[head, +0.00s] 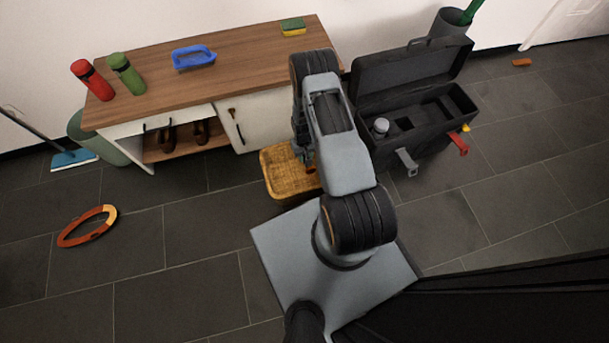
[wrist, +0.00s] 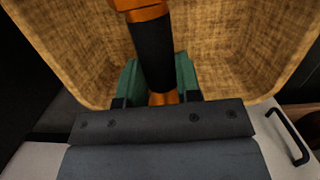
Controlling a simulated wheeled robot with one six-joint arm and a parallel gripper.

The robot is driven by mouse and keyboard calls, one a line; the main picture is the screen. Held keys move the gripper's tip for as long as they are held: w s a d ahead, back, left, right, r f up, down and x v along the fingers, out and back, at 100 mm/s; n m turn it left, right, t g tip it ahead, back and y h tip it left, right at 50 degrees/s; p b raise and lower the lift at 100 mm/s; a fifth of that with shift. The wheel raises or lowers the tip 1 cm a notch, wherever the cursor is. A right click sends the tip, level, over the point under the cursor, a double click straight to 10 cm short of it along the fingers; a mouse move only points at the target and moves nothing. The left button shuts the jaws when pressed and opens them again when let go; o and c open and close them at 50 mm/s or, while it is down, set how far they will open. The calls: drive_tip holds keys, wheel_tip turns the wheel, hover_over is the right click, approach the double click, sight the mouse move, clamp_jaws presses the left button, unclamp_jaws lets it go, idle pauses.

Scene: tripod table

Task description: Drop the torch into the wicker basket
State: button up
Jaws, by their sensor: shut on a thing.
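The torch (wrist: 153,45), orange with a black grip, is in the wrist view between the green fingers of my gripper (wrist: 158,82), which is shut on it. The wicker basket (head: 284,184) stands on the floor in front of the cabinet in the head view. In the wrist view its woven inner wall (wrist: 235,45) surrounds the torch and the fingertips on several sides. My arm hides the basket's right part and most of my gripper in the head view. I cannot tell whether the torch touches the basket.
An open black toolbox (head: 425,125) stands to the right. An orange ring (head: 87,226) lies on the left floor.

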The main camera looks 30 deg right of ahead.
drive_tip(key=shift+f+b, duration=0.75)
drive_tip(key=shift+f, duration=0.8)
drive_tip(key=o, duration=1.1)
drive_tip(key=shift+c, duration=0.2)
drive_tip(key=shift+r, duration=0.15)
wheel_tip(320, 180, up, 14)
drive_tip(key=w+p, duration=0.2)
drive_tip(key=p, duration=0.3)
drive_tip(key=shift+f, duration=0.25)
drive_tip(key=shift+d, duration=0.1)
